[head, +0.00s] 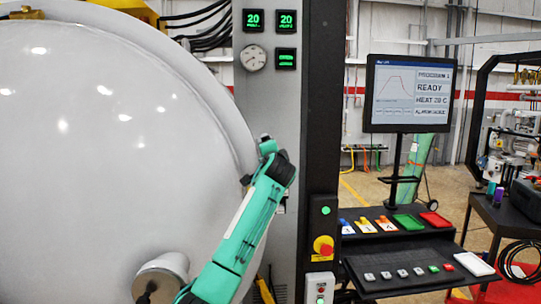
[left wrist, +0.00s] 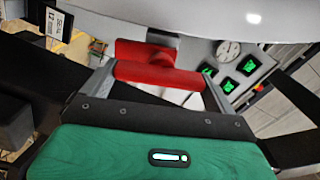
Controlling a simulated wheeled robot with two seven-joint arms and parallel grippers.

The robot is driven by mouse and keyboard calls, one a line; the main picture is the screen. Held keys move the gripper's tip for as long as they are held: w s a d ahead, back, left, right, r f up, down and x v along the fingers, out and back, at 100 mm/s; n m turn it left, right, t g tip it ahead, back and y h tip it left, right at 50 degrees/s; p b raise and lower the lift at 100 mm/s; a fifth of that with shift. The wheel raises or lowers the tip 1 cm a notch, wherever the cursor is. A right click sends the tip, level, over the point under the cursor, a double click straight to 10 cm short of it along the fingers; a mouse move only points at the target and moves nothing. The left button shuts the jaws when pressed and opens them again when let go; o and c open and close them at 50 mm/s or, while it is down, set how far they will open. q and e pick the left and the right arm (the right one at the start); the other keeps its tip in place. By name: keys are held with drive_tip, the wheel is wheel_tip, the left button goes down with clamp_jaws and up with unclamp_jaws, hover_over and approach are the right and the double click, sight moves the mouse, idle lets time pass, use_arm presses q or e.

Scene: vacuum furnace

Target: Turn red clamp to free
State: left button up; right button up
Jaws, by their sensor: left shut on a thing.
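The red clamp (left wrist: 158,74) shows in the left wrist view, close in front of my left gripper, against the pale furnace. Its red bar lies between the two grey fingers of my left gripper (left wrist: 162,84), which is shut on it. A second red part of the clamp sits just behind the bar. In the head view my left arm reaches up from the bottom to the rim of the big round furnace door (head: 100,120). There its wrist hides the red clamp and the fingertips. My right gripper is in neither view.
A dark control column (head: 322,120) with an emergency stop (head: 323,246) stands right of my arm. Beyond it are a monitor (head: 408,94) and a console with coloured trays (head: 435,220). A round metal fitting (head: 160,275) juts from the door at lower left.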

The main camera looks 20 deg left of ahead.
use_arm(q)
drive_tip(key=o, duration=0.7)
drive_tip(key=shift+s, duration=0.1)
drive_tip(key=b+v, duration=0.5)
drive_tip(key=v, duration=0.8)
drive_tip(key=shift+s+d, duration=0.2)
drive_tip(key=shift+s, duration=0.05)
drive_tip(key=shift+f, duration=0.1)
